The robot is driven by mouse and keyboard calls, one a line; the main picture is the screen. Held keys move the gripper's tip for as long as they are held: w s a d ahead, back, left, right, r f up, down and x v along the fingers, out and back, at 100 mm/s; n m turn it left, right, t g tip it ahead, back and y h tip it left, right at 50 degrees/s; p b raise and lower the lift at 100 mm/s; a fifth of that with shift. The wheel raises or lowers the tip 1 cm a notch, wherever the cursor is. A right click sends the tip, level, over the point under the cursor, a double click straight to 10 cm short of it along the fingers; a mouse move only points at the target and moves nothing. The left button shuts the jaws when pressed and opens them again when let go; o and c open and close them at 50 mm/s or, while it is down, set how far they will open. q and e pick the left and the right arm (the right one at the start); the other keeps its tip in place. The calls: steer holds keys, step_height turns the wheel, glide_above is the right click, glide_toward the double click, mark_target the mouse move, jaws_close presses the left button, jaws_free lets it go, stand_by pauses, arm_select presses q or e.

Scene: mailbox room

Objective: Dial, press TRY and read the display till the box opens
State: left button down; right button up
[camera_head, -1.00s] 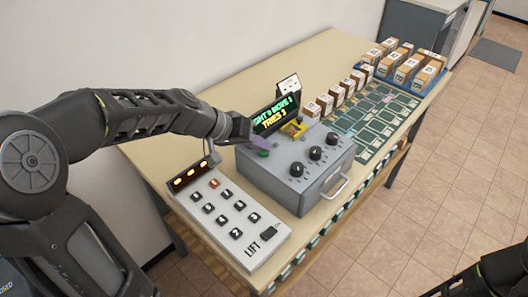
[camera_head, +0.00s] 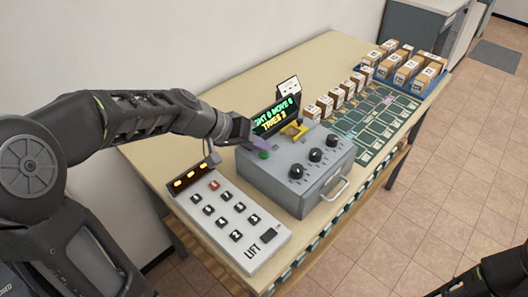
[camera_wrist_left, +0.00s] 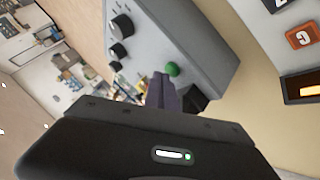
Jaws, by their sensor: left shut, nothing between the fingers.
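The grey box (camera_head: 265,185) stands on the table with three black dials (camera_head: 316,154) on its top and a handle on its front. Its display (camera_head: 275,117) shows green text, partly hidden at the left, ending in "MOVE 0", with yellow "TRIES 2" below. A yellow piece (camera_head: 294,130) stands in front of the display. The green button (camera_head: 264,155) also shows in the left wrist view (camera_wrist_left: 173,69). My left gripper (camera_head: 260,145) is shut and empty, its purple fingertips (camera_wrist_left: 160,82) right beside the button; contact cannot be told. A dark part of my right arm shows at bottom right.
A white keypad (camera_head: 225,215) marked LIFT stands left of the box. A row of small cartons (camera_head: 335,97), a green mat (camera_head: 372,122) and a blue tray of cartons (camera_head: 440,82) lie to the right. The table's (camera_head: 230,95) back left is bare.

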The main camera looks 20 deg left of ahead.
mark_target(261, 155)
arm_select(q)
steer(key=shift+r, duration=0.45)
steer(key=shift+r+p, duration=1.7)
steer(key=shift+r, duration=0.8)
